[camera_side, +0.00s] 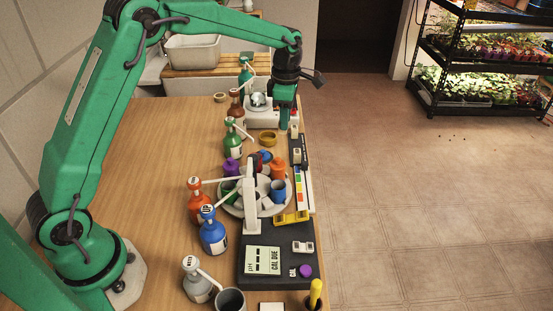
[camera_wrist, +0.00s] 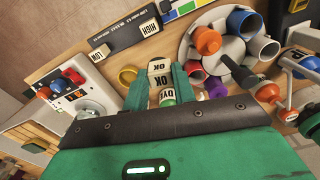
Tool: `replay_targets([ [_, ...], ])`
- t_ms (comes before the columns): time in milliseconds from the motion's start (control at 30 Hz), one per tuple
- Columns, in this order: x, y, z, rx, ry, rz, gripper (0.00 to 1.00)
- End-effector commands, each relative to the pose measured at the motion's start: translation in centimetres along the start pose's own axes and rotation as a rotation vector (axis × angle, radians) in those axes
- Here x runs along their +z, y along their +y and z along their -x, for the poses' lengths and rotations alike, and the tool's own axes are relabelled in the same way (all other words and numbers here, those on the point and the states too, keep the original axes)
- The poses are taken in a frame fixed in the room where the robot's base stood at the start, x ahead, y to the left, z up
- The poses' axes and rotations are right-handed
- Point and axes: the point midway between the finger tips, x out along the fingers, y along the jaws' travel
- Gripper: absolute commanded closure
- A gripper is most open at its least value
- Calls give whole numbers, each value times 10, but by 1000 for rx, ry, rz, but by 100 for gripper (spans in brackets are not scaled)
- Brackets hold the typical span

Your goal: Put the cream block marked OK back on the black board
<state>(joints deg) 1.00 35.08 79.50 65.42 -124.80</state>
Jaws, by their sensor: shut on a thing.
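The cream block marked OK (camera_wrist: 159,68) is between the fingertips of my gripper (camera_wrist: 160,84) in the wrist view, and the gripper is shut on it. In the side view my gripper (camera_side: 284,122) points down near the far end of the table, and the block cannot be made out there. The black board (camera_wrist: 124,33) lies beyond the fingertips in the wrist view. It carries a cream block marked HIGH (camera_wrist: 148,27) and one marked LOW (camera_wrist: 98,53), with bare board between them. In the side view the board (camera_side: 305,148) lies along the table's right edge, nearer the camera than my gripper.
A round grey carousel (camera_side: 229,203) with coloured cups stands left of the board's near end. A yellow ring-shaped dish (camera_side: 267,139) sits close to the gripper. A white device (camera_side: 262,117) stands beside the gripper. Several pump bottles, including a blue one (camera_side: 212,234), line the left.

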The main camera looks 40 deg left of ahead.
Motion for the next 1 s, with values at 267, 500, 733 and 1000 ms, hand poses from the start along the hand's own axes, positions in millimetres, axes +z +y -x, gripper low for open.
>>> replay_targets([
  [267, 19, -6, 1, 0, 0, 43, 95],
  [500, 56, -22, 3, -1, 1, 141, 95],
  [733, 78, -33, 5, -2, 2, 207, 95],
  [1000, 78, -31, 2, -3, 3, 216, 95],
])
